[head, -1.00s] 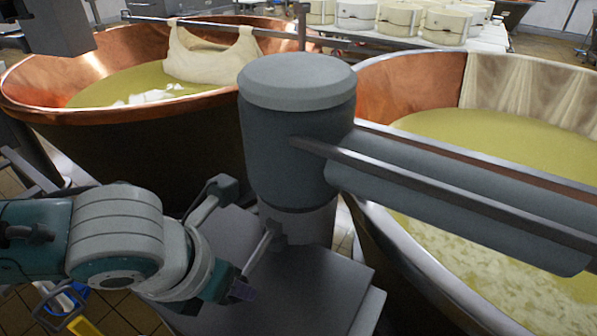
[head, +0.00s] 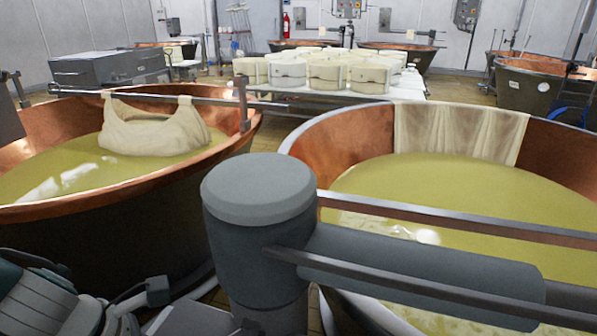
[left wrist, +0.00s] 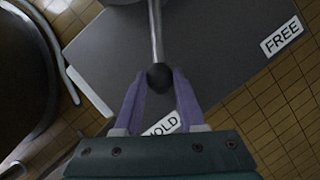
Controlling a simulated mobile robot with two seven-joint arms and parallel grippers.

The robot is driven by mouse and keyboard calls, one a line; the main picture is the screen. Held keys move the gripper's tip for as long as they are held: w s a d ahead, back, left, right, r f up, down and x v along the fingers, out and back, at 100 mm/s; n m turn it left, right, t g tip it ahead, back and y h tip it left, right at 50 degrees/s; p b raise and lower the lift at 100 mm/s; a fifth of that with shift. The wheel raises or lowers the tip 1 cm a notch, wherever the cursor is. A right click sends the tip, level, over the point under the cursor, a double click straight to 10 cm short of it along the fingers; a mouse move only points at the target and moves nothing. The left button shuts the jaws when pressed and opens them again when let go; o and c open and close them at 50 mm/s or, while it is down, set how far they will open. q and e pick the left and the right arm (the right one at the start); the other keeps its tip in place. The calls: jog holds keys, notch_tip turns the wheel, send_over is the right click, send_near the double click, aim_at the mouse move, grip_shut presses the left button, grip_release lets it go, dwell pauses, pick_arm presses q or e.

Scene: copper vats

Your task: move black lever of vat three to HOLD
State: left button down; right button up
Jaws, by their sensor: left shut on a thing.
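The black lever (left wrist: 155,35) shows in the left wrist view as a thin rod ending in a black ball knob (left wrist: 159,76). My left gripper (left wrist: 158,82) has its two purple fingers shut on the knob, one on each side. The rod points down the picture toward the HOLD label (left wrist: 160,126), which my left finger partly covers. The FREE label (left wrist: 282,35) lies apart at the upper right of the same grey plate (left wrist: 215,60). In the head view my left gripper is out of frame. My right gripper is in neither view. No vat number is readable.
A grey cylindrical post (head: 258,235) with a thick horizontal arm (head: 420,268) stands at the front. Copper vats of yellowish liquid stand left (head: 200,170) and right (head: 345,145). A table of white cheese moulds (head: 325,75) stands behind.

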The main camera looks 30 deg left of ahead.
pick_arm(q)
jog(key=shift+a, duration=0.15)
dwell(0.3)
jog(key=c, duration=0.5)
grip_release()
jog(key=shift+w, duration=0.1)
jog(key=p+v, duration=0.2)
jog(key=v, duration=0.8)
